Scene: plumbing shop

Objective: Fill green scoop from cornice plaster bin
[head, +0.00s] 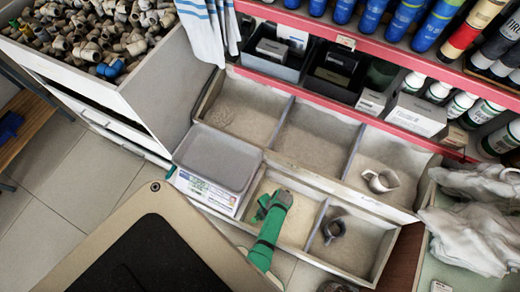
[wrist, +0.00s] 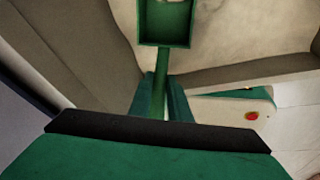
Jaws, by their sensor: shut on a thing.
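The green scoop (wrist: 167,28) shows at the top of the wrist view, its square pan ahead of my gripper (wrist: 160,102). My gripper is shut on the scoop's handle (wrist: 160,80). The visible inside of the pan is bare green. Pale powder lies beyond and below it; I cannot tell whether the pan touches it. In the head view my green gripper (head: 272,203) is over the front-row left bin (head: 318,212), which holds pale powder. The scoop is mostly hidden there. No bin label is readable, so I cannot tell which is cornice plaster.
A grey-topped scale (head: 217,157) stands left of that bin. The front-row right bin holds a dark scoop (head: 333,230), and the back right bin a white scoop (head: 381,181). Pink-edged shelves (head: 385,60) rise behind. White cloth-like bags (head: 470,225) lie at the right.

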